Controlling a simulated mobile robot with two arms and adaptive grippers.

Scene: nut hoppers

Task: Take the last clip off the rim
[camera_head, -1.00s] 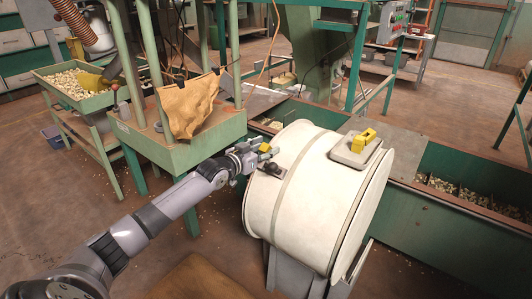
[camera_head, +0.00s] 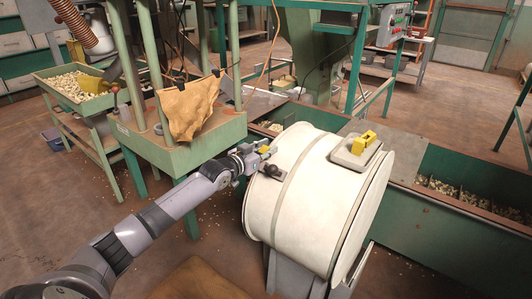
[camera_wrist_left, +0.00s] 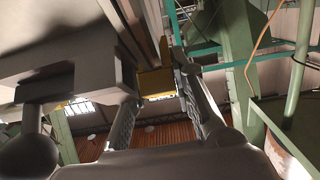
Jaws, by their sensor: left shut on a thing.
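My left gripper (camera_head: 268,151) reaches in from the left and is beside the upper left edge of the cream drum (camera_head: 310,205). It is shut on a small yellow clip (camera_head: 264,149). In the left wrist view the yellow clip (camera_wrist_left: 156,82) shows between the two fingertips (camera_wrist_left: 160,95). Whether the clip touches any rim cannot be told. A tan cloth sack (camera_head: 188,108) hangs at the green hopper stand, with small dark clips near its top. My right gripper is not in view.
A yellow-handled block (camera_head: 360,147) sits on top of the drum. A green stand (camera_head: 180,155) is left of it. A long green trough (camera_head: 440,215) with nuts runs behind and right. A nut tray (camera_head: 75,90) stands at the far left. Open floor lies in front.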

